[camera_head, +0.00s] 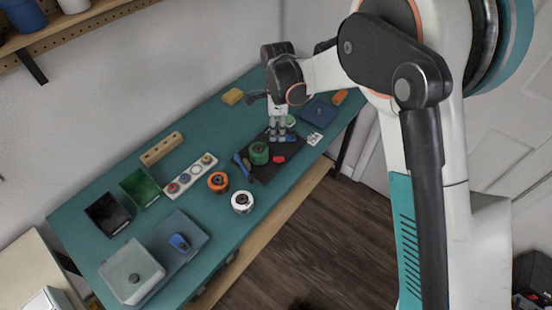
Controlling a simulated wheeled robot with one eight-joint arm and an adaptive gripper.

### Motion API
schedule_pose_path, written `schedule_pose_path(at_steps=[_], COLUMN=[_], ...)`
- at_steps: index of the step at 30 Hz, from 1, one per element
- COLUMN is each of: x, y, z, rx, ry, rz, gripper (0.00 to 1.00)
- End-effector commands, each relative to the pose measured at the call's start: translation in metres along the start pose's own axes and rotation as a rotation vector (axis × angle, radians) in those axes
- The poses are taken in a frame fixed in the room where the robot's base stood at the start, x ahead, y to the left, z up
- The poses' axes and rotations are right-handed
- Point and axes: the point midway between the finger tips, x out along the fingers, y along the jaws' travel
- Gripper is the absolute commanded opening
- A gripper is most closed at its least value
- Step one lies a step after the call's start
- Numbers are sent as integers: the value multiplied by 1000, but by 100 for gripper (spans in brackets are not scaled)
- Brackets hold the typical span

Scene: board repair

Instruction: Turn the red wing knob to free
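A small red piece (279,159), which looks like the red wing knob, sits on the dark board (262,172) on the teal bench. Its shape and turned position are too small to make out. My gripper (278,138) points down over the back part of the board, just behind the red piece and apart from it in the picture. Its fingers look close together, but I cannot tell whether they are open or shut. A green round part (259,153) is on the board to the left of the red piece.
A blue-handled tool (242,163) lies at the board's left edge. An orange roll (218,182), a white roll (242,202) and a white strip with coloured buttons (190,175) stand further left. A blue tray (318,111) and a white card (314,139) are right of my gripper.

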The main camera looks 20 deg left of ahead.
Motion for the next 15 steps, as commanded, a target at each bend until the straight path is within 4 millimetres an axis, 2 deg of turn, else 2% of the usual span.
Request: schedule_pose_path(at_steps=[5,15], x=[19,85], y=[0,0], z=[0,0], rx=[5,3], ry=[0,0], rz=[1,0], gripper=[32,32])
